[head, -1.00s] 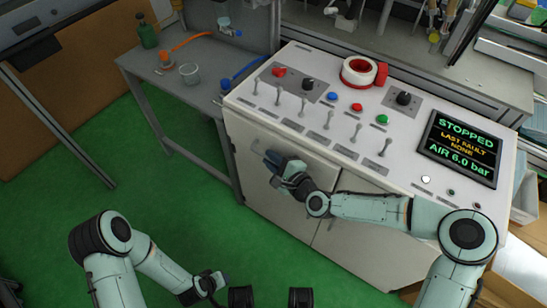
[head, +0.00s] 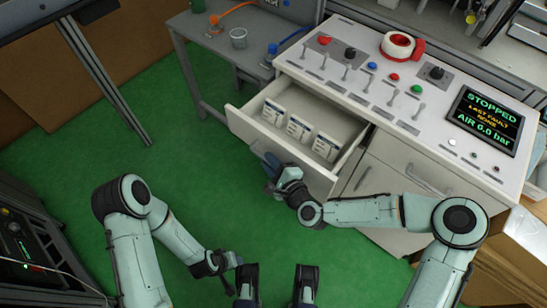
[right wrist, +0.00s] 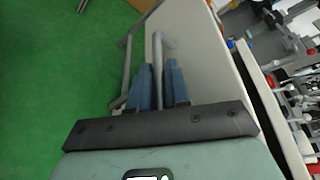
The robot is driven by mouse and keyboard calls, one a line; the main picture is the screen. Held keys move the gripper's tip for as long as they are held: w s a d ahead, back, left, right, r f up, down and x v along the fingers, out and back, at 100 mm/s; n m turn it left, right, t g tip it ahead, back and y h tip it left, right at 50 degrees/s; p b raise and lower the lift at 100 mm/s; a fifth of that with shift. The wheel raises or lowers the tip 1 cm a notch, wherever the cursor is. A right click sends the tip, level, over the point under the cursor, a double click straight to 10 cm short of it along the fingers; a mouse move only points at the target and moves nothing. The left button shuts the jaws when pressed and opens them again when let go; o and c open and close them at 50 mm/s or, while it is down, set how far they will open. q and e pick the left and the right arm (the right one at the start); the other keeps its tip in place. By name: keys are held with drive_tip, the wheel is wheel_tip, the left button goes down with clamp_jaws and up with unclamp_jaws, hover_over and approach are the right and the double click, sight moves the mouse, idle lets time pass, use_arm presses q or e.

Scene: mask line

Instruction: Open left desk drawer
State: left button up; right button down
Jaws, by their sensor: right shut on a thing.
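The left desk drawer (head: 240,125) is pulled well out of the white console desk and its inside shows. Several white boxes (head: 298,127) stand in it. My right gripper (head: 271,168) is at the front of the drawer. In the right wrist view, its blue fingers (right wrist: 160,88) are shut on the grey drawer handle (right wrist: 157,48). In the head view the gripper hides most of this handle. My left gripper (head: 228,261) is low in the head view, away from the drawer; its jaw opening is not clear.
The closed right cabinet front (head: 390,190) is beside the open drawer. Switches, a tape roll (head: 398,44) and a status screen (head: 485,118) are on the desk top. A grey side table (head: 225,50) stands left. Green floor is clear before the drawer.

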use_arm(q)
drive_tip(key=shift+s+a+r, duration=0.1)
drive_tip(key=shift+s+a, duration=0.05)
drive_tip(key=shift+s, duration=0.3)
use_arm(e)
drive_tip(key=shift+s+a, duration=0.4)
drive_tip(key=shift+s, duration=0.2)
drive_tip(key=c, duration=1.4)
unclamp_jaws()
drive_tip(key=shift+c, duration=0.2)
use_arm(q)
drive_tip(key=s+d+r+g+h+p, duration=0.1)
drive_tip(key=s+d+r+g+p, duration=0.1)
drive_tip(key=s+r+p, duration=0.5)
drive_tip(key=shift+s+d+r+g+p, duration=0.35)
drive_tip(key=shift+d+r+g+p, duration=0.05)
drive_tip(key=shift+d+r, duration=0.1)
use_arm(e)
drive_tip(key=v, duration=1.3)
drive_tip(key=shift+s, duration=0.15)
